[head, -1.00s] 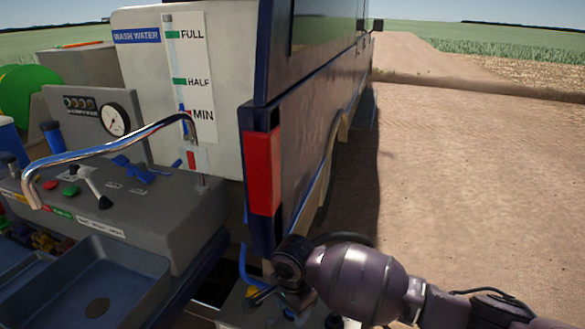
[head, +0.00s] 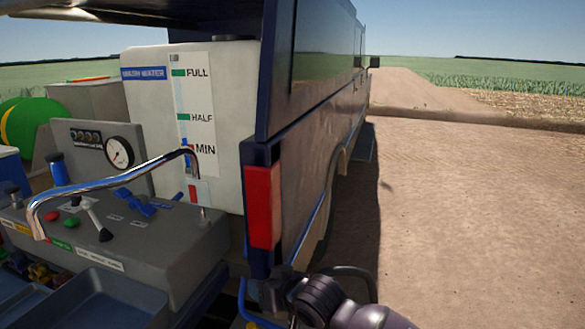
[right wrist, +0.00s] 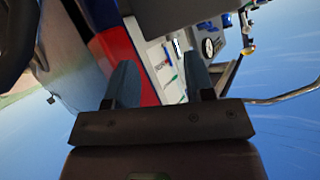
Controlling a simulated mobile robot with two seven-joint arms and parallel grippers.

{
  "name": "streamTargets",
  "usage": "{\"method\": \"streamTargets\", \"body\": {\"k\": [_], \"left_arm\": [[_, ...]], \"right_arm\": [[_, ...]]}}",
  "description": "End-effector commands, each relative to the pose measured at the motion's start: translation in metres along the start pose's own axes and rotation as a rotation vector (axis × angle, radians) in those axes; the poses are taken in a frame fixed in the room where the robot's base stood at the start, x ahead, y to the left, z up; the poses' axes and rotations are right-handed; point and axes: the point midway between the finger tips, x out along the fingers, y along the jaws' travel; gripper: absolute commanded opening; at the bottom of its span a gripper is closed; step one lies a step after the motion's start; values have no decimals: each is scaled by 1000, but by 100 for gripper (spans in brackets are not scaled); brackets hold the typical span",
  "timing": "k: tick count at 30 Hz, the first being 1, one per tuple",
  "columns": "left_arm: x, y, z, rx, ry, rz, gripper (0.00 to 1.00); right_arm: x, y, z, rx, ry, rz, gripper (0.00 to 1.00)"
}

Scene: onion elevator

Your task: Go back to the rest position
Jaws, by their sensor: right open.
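My right arm comes in at the bottom of the head view, in front of the vehicle's rear corner, below the red tail light (head: 262,207). My right gripper (right wrist: 162,88) shows in the right wrist view with its two fingers apart and nothing between them. Past the fingers, that view shows the red light (right wrist: 128,62), the white wash water tank (right wrist: 165,45) and the curved faucet (right wrist: 284,98), at a tilt. In the head view the right fingertips are hard to make out. My left gripper is in no frame.
The dark blue vehicle body (head: 310,150) stands close to the right arm. At left are the wash water tank (head: 150,110), the metal faucet (head: 110,181), a panel with a gauge (head: 119,152) and a grey sink basin (head: 105,305). Open dirt ground (head: 470,220) lies to the right.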

Motion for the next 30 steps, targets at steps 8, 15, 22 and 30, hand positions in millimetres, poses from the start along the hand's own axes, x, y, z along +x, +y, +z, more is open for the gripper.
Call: {"method": "streamTargets", "body": {"k": [8,15,22,30], "left_arm": [[0,0,1,0,-3,0,43],[2,0,-2,1,4,1,43],[4,0,-4,2,9,2,43],[4,0,-5,2,9,2,43]], "right_arm": [[-52,52,23,-167,252,128,49],[-108,104,76,-223,317,315,49],[-168,143,151,-180,273,488,49],[-243,162,265,-55,109,640,49]]}}
